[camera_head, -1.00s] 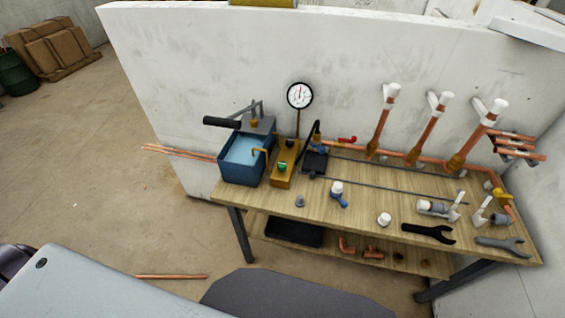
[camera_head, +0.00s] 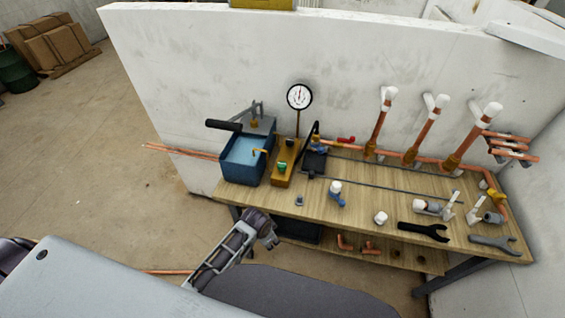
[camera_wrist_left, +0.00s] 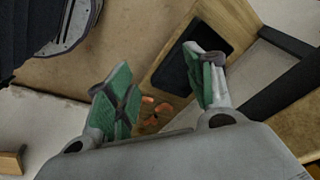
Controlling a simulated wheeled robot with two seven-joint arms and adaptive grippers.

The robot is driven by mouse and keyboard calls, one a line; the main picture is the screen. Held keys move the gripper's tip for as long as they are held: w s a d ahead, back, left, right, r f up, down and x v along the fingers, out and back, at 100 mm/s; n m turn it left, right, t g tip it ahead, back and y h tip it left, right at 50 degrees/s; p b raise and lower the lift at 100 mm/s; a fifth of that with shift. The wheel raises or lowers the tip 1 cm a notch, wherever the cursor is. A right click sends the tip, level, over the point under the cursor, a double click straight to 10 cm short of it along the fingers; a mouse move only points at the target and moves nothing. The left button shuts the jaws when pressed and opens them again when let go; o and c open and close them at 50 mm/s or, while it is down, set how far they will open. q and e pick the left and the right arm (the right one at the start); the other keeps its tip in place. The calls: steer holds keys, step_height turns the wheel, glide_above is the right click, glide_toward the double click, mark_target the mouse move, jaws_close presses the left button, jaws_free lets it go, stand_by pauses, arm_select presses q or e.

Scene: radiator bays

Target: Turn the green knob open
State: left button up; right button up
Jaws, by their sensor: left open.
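The green knob (camera_head: 282,167) sits on the front of a brass-coloured block (camera_head: 281,179) on the workbench. The block stands just right of a blue water tank (camera_head: 240,171) with a black-handled pump lever. A round gauge (camera_head: 299,97) rises on a stem behind the block. My left gripper (camera_head: 270,242) is at the bench's front edge, below and in front of the knob, apart from it. In the left wrist view my left gripper (camera_wrist_left: 163,92) has its green-padded fingers spread with nothing between them. The knob is not visible in the wrist view. My right gripper is not in view.
The wooden bench (camera_head: 270,202) carries a black wrench (camera_head: 423,232), a grey wrench (camera_head: 492,243), white caps and a blue-handled valve (camera_head: 336,192). Copper pipes (camera_head: 417,132) stand along the back. A lower shelf (camera_head: 400,262) holds a black tray and copper fittings.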

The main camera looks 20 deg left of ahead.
arm_select(q)
step_height(320, 180, up, 10)
steer(key=d+m, duration=0.1)
steer(key=m+y+p, duration=0.2)
steer(key=m+y, duration=0.2)
steer(key=m, duration=1.3)
glide_toward(282, 164)
step_height(282, 164, up, 3)
steer(key=s+d, duration=0.2)
steer(key=shift+w+a+r+m, duration=0.35)
steer(key=shift+w+a+m, duration=0.05)
steer(key=shift+w+a, duration=0.05)
steer(key=shift+p+x, duration=0.75)
steer(key=shift+x, duration=6.15)
steer(key=shift+w+d, duration=0.1)
steer(key=shift+w, duration=0.05)
steer(key=shift+c, duration=0.3)
